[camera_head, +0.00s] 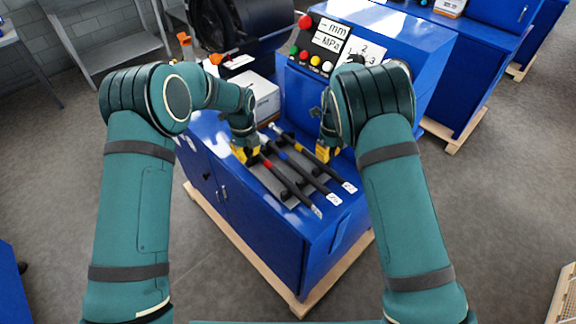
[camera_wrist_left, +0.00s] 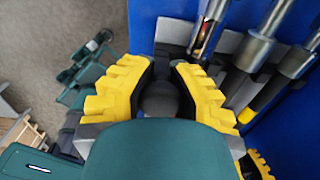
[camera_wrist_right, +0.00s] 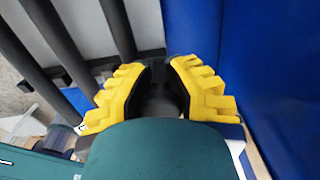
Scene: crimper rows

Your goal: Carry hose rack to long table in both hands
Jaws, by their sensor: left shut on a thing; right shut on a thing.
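The hose rack (camera_head: 265,178) is a grey tray on top of a blue crimping machine. Three dark hoses lie across it, with red, blue and yellow bands. My left gripper (camera_head: 245,153) is shut at the rack's left end; in the left wrist view its yellow fingers (camera_wrist_left: 164,85) close around a dark rounded grip. My right gripper (camera_head: 326,152) is shut at the right end; its fingers (camera_wrist_right: 166,82) also close on a dark grip, mostly hidden by the fingers. I cannot tell whether the rack touches the machine top. A grey metal table (camera_head: 110,45) at upper left may be the long table.
The machine's control panel (camera_head: 323,43) rises behind the rack, and a white box (camera_head: 262,98) stands near the left gripper. A large black reel (camera_head: 240,22) is behind. More blue machines (camera_head: 478,75) stand at right. Grey floor is open on both sides.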

